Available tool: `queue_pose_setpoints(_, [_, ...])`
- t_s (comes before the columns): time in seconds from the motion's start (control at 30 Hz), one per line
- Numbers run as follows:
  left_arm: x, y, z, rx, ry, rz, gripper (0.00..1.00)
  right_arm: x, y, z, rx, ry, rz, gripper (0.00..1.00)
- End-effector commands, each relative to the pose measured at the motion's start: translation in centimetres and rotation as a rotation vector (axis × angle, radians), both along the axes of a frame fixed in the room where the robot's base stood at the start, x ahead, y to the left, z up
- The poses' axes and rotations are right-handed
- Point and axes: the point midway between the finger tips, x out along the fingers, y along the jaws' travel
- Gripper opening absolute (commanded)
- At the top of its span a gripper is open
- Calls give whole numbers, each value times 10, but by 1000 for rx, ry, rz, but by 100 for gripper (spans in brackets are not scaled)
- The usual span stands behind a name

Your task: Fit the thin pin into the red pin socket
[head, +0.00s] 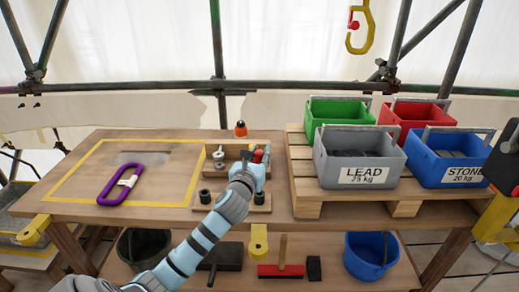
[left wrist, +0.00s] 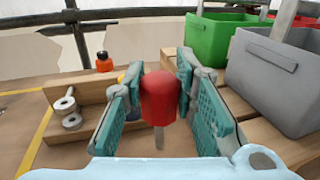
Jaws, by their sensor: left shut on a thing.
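My left gripper (head: 262,158) is over the small wooden rack (head: 232,148) at the back middle of the bench. In the left wrist view my left gripper (left wrist: 158,95) has its teal fingers on both sides of a pin with a thick red head (left wrist: 159,98). A short thin grey shank (left wrist: 159,138) points down below the head. The red head also shows small beside the fingers in the head view (head: 258,156). The shank's lower end and any contact beneath it cannot be made out. I cannot pick out a separate red socket.
A purple carabiner (head: 120,187) lies left. A pallet (head: 310,190) with several crates stands right. The bench's left part is largely clear.

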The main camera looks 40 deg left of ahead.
Motion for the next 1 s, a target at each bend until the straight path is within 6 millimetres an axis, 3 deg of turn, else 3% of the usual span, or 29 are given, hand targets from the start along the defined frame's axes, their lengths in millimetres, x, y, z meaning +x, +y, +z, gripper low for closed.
queue_pose_setpoints(0.03, [0, 0, -15, -2, 3, 0, 0, 0, -1, -11, -1, 0, 0, 40])
queue_pose_setpoints(0.1, [0, 0, -26, -1, 4, 0, 0, 0, -1, -17, -1, 0, 1, 40])
queue_pose_setpoints(0.33, [0, 0, -49, 0, 3, 0, 0, 0, -1, -31, -1, 0, 0, 40])
queue_pose_setpoints(1.0, [0, 0, -53, -1, 2, 0, 0, 0, 3, -32, 3, -1, -1, 40])
